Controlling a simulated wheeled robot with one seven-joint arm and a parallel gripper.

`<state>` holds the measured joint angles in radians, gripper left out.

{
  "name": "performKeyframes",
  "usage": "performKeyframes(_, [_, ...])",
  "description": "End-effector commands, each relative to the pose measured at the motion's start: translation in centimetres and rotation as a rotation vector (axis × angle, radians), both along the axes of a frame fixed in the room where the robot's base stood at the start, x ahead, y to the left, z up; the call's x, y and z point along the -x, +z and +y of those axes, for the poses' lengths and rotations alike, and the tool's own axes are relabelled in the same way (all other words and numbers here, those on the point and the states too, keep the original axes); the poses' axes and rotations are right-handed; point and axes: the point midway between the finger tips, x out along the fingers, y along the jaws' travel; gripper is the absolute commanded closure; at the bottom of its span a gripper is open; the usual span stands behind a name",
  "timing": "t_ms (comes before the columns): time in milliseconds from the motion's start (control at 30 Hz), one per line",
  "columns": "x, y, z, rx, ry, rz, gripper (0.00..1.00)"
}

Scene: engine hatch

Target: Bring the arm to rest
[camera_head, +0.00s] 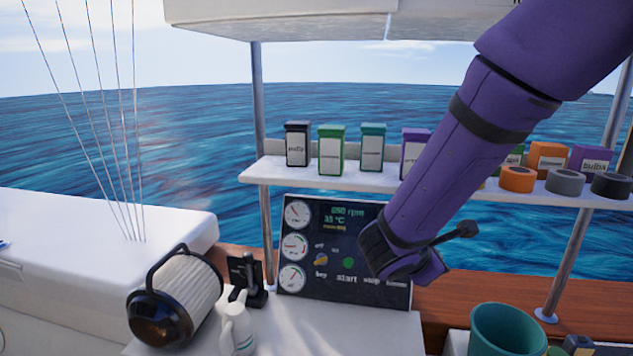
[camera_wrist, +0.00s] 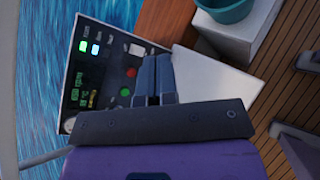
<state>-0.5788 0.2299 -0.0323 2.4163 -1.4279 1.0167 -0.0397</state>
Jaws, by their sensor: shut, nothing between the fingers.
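My purple arm (camera_head: 445,165) reaches down from the upper right in the head view, in front of the shelf and the right part of the dark gauge panel (camera_head: 322,235). The arm's end hangs over the panel's lower right; the fingers are hidden there. In the wrist view my gripper (camera_wrist: 157,62) shows with its two grey-blue fingers together and nothing between them. The fingers overlap the edge of the panel (camera_wrist: 88,82), seen turned on its side, and the white surface beside it. I cannot tell their distance from the panel.
A white shelf (camera_head: 268,172) holds several boxes and tape rolls behind my arm. A ribbed filter (camera_head: 185,300), a white bottle (camera_head: 237,328) and a small black stand (camera_head: 247,277) are at lower left. A teal bucket (camera_head: 507,330) stands at lower right. Wooden decking (camera_wrist: 294,62) lies beyond.

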Motion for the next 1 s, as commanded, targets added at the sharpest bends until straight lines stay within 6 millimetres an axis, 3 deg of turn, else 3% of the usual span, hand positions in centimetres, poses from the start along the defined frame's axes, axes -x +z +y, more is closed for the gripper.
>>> performKeyframes(33, [0.8,1.3,-1.5,-0.053,-0.075,-0.023,1.0])
performKeyframes(200, [4.0,4.4,-5.4,-0.238,-0.323,-0.082,1.0])
performKeyframes(433, [9.0,7.7,-8.8,-0.509,-0.629,-0.172,1.0])
performKeyframes(700, [14.8,10.8,-10.3,-0.856,-0.937,-0.288,1.0])
performKeyframes(1000, [20.1,14.0,-9.5,-1.268,-1.19,-0.421,1.0])
